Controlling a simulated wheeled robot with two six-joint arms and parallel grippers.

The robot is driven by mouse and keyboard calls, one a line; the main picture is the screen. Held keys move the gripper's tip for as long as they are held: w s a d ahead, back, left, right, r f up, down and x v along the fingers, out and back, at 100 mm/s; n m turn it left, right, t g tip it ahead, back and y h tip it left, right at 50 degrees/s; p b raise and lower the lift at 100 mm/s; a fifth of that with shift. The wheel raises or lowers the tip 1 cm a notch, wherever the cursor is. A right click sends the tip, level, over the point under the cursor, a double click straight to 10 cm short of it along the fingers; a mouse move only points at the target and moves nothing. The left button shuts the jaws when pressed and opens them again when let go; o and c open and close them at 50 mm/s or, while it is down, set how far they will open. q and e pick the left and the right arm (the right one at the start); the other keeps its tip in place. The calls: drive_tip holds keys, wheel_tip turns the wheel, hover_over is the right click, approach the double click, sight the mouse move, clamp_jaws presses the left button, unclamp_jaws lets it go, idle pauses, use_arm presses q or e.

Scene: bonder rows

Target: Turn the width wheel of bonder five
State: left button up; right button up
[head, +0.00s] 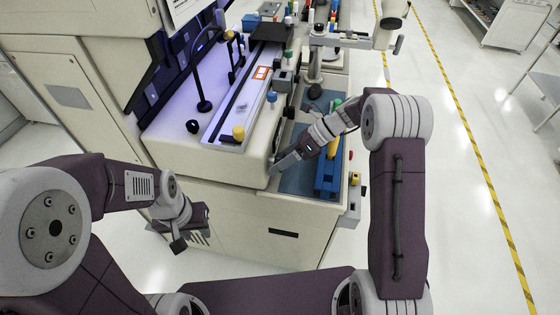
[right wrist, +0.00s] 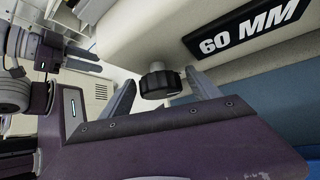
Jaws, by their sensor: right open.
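The width wheel (right wrist: 160,83) is a black ribbed knob on a short metal stub. It sticks out of the cream machine front in the right wrist view, beside a black plate (right wrist: 250,28) reading "60 MM". My right gripper (right wrist: 163,79) is open, with one finger on each side of the wheel and visible gaps between. In the head view my right gripper (head: 286,161) is at the machine's front corner, and I cannot make out the wheel there. My left gripper (head: 180,227) hangs low in front of the cabinet, away from the wheel; its jaws are unclear.
The bonder's top (head: 175,140) carries a yellow knob (head: 238,132) and a black lamp (head: 204,104). A blue fixture (head: 328,176) stands on the worktop beside my right forearm. A microscope arm (head: 345,40) is further back. Clear floor (head: 465,200) lies to the right.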

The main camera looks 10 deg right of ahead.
drive_tip(key=c, duration=1.4)
drive_tip(key=shift+o, duration=0.2)
drive_tip(key=shift+n+t+h, duration=0.3)
drive_tip(key=shift+t, duration=0.3)
drive_tip(key=shift+a+f+n+t+b, duration=0.15)
drive_tip(key=shift+n+t+b, duration=0.15)
drive_tip(key=shift+t+b, duration=0.35)
drive_tip(key=n+t+h+b, duration=0.1)
drive_tip(key=b, duration=0.2)
drive_tip(key=shift+t+b, duration=0.35)
drive_tip(key=shift+s+n+t+b, duration=0.1)
drive_tip(key=shift+n+t+b, duration=0.3)
drive_tip(key=shift+b, duration=0.5)
drive_tip(key=shift+r, duration=0.2)
